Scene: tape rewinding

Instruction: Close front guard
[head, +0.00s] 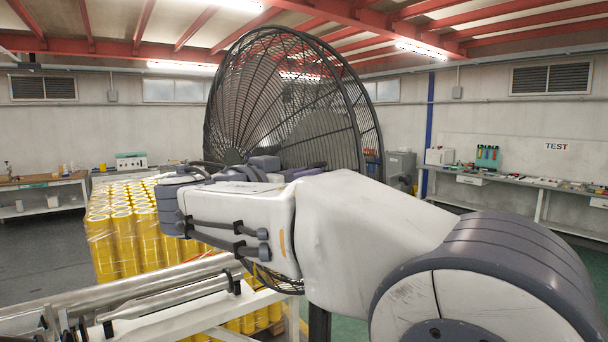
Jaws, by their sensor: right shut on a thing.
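The front guard (300,85) is a large round cage of dark wire mesh. It stands upright in the middle of the head view, turned at an angle, with its thick rim showing at the top and right. My right arm reaches in from the right and folds across the guard's lower part. My right gripper (312,169) is small and partly hidden behind my arm, in front of the mesh. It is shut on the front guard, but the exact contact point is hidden. My left gripper is out of view.
Yellow rolls (121,235) stand in wrapped stacks at the left. Metal rollers (150,297) lie across the lower left. A workbench (42,183) stands at the far left, and a long shelf (515,186) runs along the right wall. Floor shows between them.

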